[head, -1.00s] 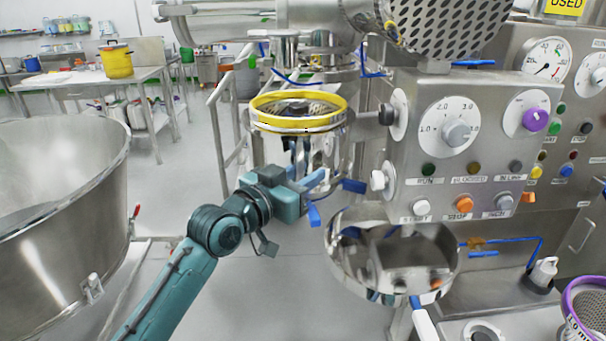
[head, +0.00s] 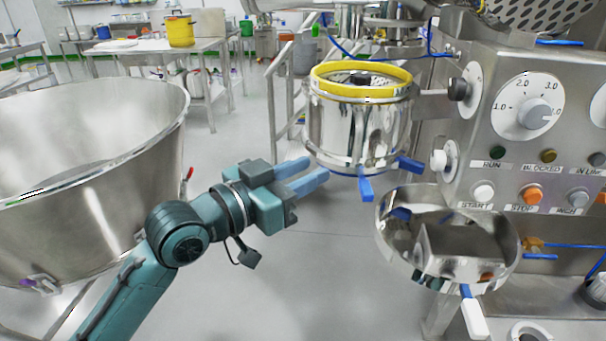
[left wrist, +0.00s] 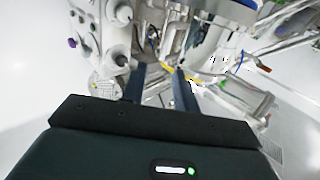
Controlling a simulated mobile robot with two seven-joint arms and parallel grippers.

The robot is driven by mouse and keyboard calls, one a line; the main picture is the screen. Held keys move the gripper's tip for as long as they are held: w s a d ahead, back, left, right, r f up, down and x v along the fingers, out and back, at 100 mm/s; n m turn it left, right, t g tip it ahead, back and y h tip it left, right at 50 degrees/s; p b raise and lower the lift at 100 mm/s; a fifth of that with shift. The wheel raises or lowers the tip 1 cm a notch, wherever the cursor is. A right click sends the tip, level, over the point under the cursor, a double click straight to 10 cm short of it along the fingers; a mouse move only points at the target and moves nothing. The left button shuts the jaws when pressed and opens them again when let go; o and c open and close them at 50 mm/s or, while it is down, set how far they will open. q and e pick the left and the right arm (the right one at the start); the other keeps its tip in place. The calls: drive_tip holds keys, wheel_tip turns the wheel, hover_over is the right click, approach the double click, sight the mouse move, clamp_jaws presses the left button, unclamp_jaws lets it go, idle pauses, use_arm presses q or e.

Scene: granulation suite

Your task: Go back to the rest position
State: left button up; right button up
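My left gripper (head: 306,172) reaches in from the left in the head view, its two blue fingers apart with nothing between them. The fingers also show apart in the left wrist view (left wrist: 160,88). They point toward the steel sieve vessel (head: 358,125) with a yellow rim (head: 360,78), just left of and in front of it; whether they touch it I cannot tell. My right gripper is not in view.
A large steel bowl (head: 75,175) stands at the left, close to my left arm. A control panel (head: 545,160) with dials and buttons is at the right. A round steel basin (head: 392,235) sits below the vessel. Open floor (head: 300,280) shows between bowl and basin.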

use_arm(q)
drive_tip(key=s+a+f+n+t+y+p, duration=0.1)
drive_tip(key=s+a+f+n+y, duration=0.2)
drive_tip(key=f, duration=0.6)
drive_tip(key=s+a+f+n+y, duration=0.25)
drive_tip(key=a+f, duration=0.35)
drive_tip(key=f, duration=0.3)
drive_tip(key=s+a+f+n+t+y+p, duration=0.1)
drive_tip(key=s+a+f+n+y, duration=0.2)
drive_tip(key=f, duration=0.6)
drive_tip(key=s+a+f+g+y, duration=0.1)
drive_tip(key=s+a+f+y, duration=0.2)
drive_tip(key=s+a+f, duration=0.3)
drive_tip(key=s+f, duration=0.1)
drive_tip(key=s, duration=0.2)
drive_tip(key=shift+m+g, duration=0.35)
drive_tip(key=shift+g, duration=0.05)
drive_tip(key=shift+o, duration=0.7)
drive_tip(key=shift+f, duration=0.1)
